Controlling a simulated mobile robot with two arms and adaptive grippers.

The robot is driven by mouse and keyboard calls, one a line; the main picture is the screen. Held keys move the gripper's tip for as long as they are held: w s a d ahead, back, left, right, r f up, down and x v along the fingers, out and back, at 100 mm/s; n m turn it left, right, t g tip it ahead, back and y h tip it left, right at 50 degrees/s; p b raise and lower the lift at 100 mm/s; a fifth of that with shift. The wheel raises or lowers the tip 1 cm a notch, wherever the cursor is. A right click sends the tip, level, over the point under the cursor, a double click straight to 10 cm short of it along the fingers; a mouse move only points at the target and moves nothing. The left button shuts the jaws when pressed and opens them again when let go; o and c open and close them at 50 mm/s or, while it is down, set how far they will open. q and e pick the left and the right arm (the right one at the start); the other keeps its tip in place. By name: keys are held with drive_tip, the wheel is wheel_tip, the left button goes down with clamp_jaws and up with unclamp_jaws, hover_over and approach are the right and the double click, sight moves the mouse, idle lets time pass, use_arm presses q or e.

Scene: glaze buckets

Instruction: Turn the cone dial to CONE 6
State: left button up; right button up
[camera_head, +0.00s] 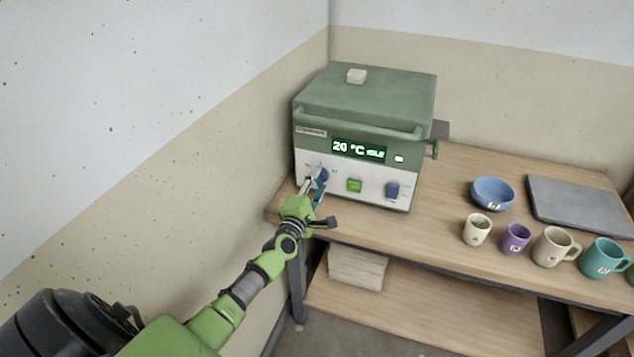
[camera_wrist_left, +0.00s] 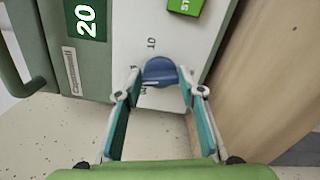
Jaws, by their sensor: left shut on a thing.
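The kiln (camera_head: 365,110) is a green box with a white control panel at the back left of the table. A round blue dial (camera_head: 321,176) sits on the left of its panel, and it fills the middle of the left wrist view (camera_wrist_left: 160,71). Small dark marks ring it, one like "10"; the pointer setting is too unclear to read. My left gripper (camera_head: 314,187) is shut on this dial, one finger on each side (camera_wrist_left: 161,78). A second blue knob (camera_head: 392,191) is at the panel's right. My right gripper is out of view.
A green button (camera_head: 354,186) lies between the knobs, and the display (camera_head: 358,150) reads 20 °C. The wall (camera_head: 210,170) is close on the left. A blue bowl (camera_head: 492,193), several mugs (camera_head: 551,247) and a grey slab (camera_head: 580,206) stand on the table's right.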

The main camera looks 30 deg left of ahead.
use_arm(q)
drive_tip(key=shift+f+m, duration=0.15)
drive_tip(key=shift+m, duration=1.45)
drive_tip(key=o, duration=1.1)
drive_tip(key=v, duration=1.2)
